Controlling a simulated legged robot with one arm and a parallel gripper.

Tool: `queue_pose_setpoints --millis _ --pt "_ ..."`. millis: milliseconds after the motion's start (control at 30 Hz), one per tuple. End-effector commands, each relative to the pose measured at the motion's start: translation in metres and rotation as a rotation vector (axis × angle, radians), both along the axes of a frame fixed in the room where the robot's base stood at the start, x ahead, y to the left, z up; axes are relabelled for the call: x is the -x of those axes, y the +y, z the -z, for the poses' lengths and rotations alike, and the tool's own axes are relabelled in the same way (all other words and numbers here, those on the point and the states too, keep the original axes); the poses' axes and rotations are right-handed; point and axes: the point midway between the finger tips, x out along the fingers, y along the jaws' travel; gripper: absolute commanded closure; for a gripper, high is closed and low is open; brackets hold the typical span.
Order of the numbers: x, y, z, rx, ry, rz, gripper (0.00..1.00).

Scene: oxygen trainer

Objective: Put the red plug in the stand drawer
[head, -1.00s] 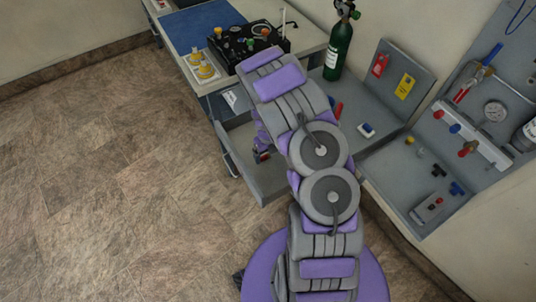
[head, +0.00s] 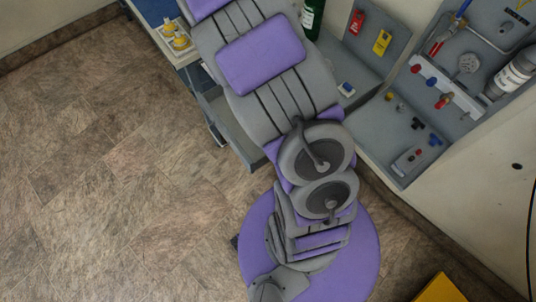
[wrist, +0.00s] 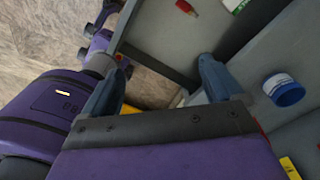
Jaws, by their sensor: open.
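A small red piece with a pale brass-like tip (wrist: 187,8), which looks like the red plug, lies on the grey floor of the open stand drawer (wrist: 165,40) in the wrist view. In the head view the drawer (head: 238,140) sticks out from the stand, mostly hidden behind my arm. My gripper (wrist: 160,70) is open, with its two fingers wide apart and nothing between them. It is above the drawer's edge, apart from the red piece. In the head view my gripper is hidden.
A blue and white cap (wrist: 284,89) sits on the stand beside the drawer. A green cylinder (head: 312,15) stands behind my arm. Red and yellow tags (head: 382,42) are on the panel. Fittings line a rail (head: 447,85) at right. Open floor lies at left.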

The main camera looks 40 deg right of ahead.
Motion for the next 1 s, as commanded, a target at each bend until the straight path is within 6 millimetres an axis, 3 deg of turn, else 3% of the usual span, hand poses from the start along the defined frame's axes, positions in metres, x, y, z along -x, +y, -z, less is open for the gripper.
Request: queue_pose_setpoints --millis 33,200,500,800,1000 --pt "0.009 0.009 -0.019 -0.006 -0.003 -0.109 0.06" --pt "0.049 0.035 -0.067 -0.038 0.012 -0.504 0.06" --pt "0.134 0.079 -0.133 -0.108 0.019 -1.231 0.06" --pt "0.228 0.105 -0.168 -0.178 0.031 -1.967 0.06" --pt "0.267 0.108 -0.173 -0.215 0.049 -2.271 0.06"
